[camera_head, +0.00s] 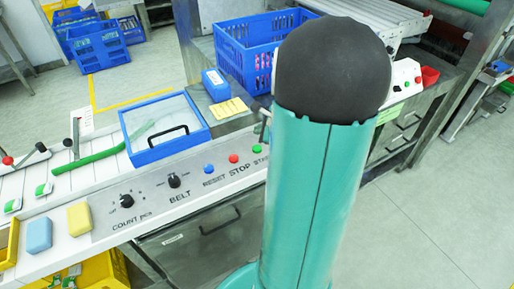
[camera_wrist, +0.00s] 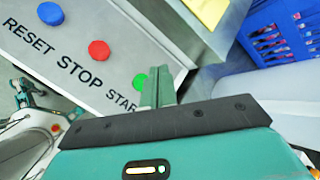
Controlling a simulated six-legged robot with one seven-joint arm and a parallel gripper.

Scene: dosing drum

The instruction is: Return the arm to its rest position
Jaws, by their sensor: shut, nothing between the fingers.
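My arm stands upright in the head view, a teal link with a black rounded joint on top, right of the middle. My gripper (camera_wrist: 157,88) shows in the wrist view with its teal fingers together and nothing between them. It is over the edge of the grey control panel (camera_wrist: 75,85), beside the green START button (camera_wrist: 139,82). The red STOP button (camera_wrist: 98,49) and blue RESET button (camera_wrist: 50,13) lie farther left. I cannot tell the height of the fingers above the panel. My arm hides most of my gripper in the head view.
The panel also has COUNT (camera_head: 127,201) and BELT (camera_head: 174,181) knobs. A blue-framed clear lid (camera_head: 165,127) and a blue crate (camera_head: 249,52) stand behind it. A yellow block (camera_head: 79,219) and a blue block (camera_head: 39,235) lie at left. Floor at right is clear.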

